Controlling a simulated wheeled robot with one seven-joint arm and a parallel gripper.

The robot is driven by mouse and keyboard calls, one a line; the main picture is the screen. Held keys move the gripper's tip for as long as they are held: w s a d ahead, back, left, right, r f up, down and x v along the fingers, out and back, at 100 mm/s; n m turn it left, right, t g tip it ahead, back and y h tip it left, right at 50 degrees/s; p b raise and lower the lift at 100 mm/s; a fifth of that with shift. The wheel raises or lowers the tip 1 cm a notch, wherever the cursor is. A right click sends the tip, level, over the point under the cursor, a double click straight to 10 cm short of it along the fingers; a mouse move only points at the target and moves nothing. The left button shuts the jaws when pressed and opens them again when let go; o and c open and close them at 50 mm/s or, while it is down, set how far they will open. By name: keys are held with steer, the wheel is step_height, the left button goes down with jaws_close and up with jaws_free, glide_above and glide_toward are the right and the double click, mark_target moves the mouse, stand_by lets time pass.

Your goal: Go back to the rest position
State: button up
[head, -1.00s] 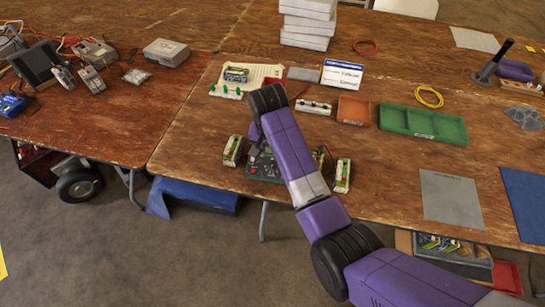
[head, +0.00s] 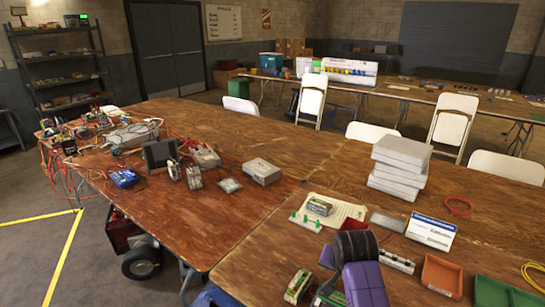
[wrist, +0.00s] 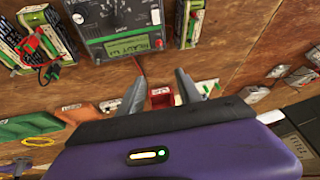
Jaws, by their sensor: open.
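My gripper (wrist: 158,93) shows in the wrist view with its two grey fingers spread apart and nothing between them. Past the fingertips lies a small red block or box (wrist: 161,97) on the wooden table. A dark meter with a display (wrist: 125,25) is at the top of the wrist view. Green-edged battery packs (wrist: 45,38) stand beside it on the left, and another pack (wrist: 189,20) on the right. In the head view my purple arm reaches over the table's near edge, and the gripper itself is hidden.
A stack of white boxes (head: 401,160) stands on the table (head: 335,165). An orange tray (head: 441,274) and a green tray (head: 500,294) lie at right. Wired instruments (head: 160,155) crowd the left table. White chairs (head: 453,120) stand behind.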

steer(key=s+r+n+t+b, duration=0.1)
steer(key=s+r+t, duration=0.3)
steer(key=s, duration=2.1)
steer(key=s+d+r+n+t+b, duration=0.1)
steer(key=s+r+n+t, duration=0.3)
steer(key=s, duration=2.1)
steer(key=shift+t+y+b, duration=0.4)
steer(key=shift+t, duration=0.2)
steer(key=shift+w, duration=0.1)
